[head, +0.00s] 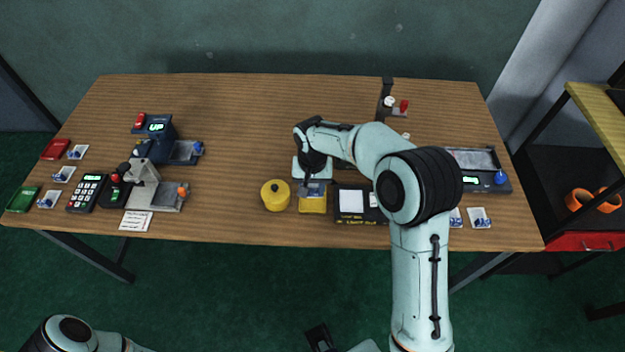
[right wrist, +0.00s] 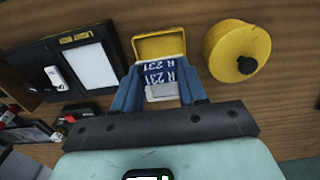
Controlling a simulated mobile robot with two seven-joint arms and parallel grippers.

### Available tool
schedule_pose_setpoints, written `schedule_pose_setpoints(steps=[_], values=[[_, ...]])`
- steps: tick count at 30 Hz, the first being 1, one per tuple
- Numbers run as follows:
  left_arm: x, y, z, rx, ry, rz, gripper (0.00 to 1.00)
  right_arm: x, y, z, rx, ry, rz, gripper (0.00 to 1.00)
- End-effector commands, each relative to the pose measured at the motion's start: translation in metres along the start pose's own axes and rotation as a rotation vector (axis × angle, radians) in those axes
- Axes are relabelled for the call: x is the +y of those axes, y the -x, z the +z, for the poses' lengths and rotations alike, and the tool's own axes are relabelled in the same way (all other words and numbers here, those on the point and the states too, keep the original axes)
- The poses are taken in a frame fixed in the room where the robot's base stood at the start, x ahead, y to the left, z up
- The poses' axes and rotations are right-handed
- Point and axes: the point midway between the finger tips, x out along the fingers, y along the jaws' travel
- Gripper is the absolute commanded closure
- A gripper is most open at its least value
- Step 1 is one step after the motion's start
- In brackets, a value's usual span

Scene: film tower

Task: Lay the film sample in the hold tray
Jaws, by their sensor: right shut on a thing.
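My right gripper (head: 314,184) is shut on the film sample (right wrist: 165,78), a small flat piece with a blue and white label reading "R 231". The sample also shows in the head view (head: 313,190), partly under the gripper. A small yellow tray (head: 312,206) lies on the table just in front of the gripper. In the right wrist view the tray's rim (right wrist: 158,37) shows beyond the sample, which overlaps part of it. I cannot tell whether the sample touches the tray. My left gripper is not clearly in view.
A round yellow pot (head: 275,196) with a dark knob stands left of the tray. A black case with a white panel (head: 352,201) lies close on its right. Devices (head: 158,140) and small cards stand at the left. The table's middle left (head: 235,130) is clear.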

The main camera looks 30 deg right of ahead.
Motion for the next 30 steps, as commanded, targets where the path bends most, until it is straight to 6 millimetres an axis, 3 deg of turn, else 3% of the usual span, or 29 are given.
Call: schedule_pose_setpoints(steps=[8, 21, 30], values=[[-0.004, -0.009, 0.002, -0.004, 0.001, -0.001, 0.57, 0.0, -0.013, 0.001, 0.0, 0.0, 0.0, 0.88], [-0.014, -0.035, 0.005, -0.014, 0.005, -0.005, 0.57, 0.0, -0.05, 0.001, -0.001, 0.001, 0.001, 0.88], [-0.015, -0.037, 0.006, -0.015, 0.005, -0.005, 0.57, 0.0, -0.055, 0.0, 0.001, 0.0, 0.0, 0.88]])
